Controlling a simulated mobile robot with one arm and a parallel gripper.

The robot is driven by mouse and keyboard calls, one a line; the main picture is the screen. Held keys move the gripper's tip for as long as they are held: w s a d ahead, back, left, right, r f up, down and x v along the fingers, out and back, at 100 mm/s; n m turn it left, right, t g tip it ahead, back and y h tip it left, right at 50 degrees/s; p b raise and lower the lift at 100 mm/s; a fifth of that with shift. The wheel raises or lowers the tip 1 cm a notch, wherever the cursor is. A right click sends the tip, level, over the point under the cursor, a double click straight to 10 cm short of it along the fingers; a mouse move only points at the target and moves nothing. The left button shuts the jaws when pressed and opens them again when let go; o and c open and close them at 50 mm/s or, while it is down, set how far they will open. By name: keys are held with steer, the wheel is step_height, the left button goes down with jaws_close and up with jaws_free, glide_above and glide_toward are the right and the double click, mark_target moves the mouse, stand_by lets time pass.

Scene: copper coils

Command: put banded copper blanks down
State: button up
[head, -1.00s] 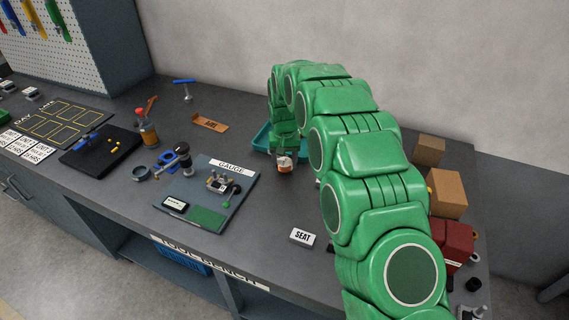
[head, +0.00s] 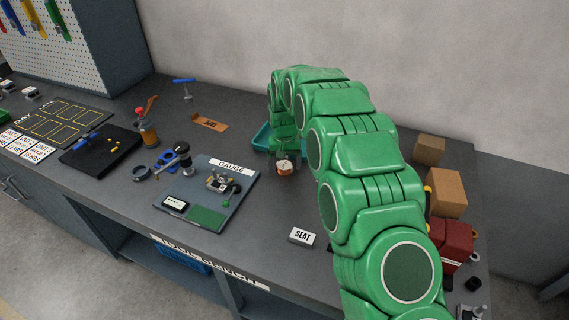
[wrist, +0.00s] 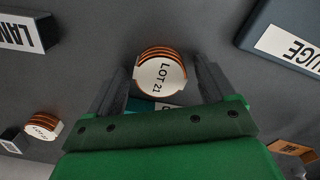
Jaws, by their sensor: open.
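A banded stack of copper blanks (head: 284,169) with a white "LOT 21" top stands on the dark bench, in front of the teal tray (head: 261,139). In the wrist view the same stack (wrist: 160,74) sits between my two fingers, with a narrow gap on each side. My gripper (wrist: 163,82) is open around it; in the head view my gripper (head: 287,156) is just above and behind the stack. A second copper stack (wrist: 43,126) with a white top shows at the left of the wrist view. My arm and gripper hide most of the tray.
The gauge board (head: 205,195) lies left of the stack. Cardboard boxes (head: 446,192) and a red object (head: 452,245) are at the right. Bench between stack and sign is clear.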

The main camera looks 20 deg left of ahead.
mark_target(285, 165)
steer(key=shift+r, duration=0.1)
step_height(285, 165, up, 12)
stand_by(0.5)
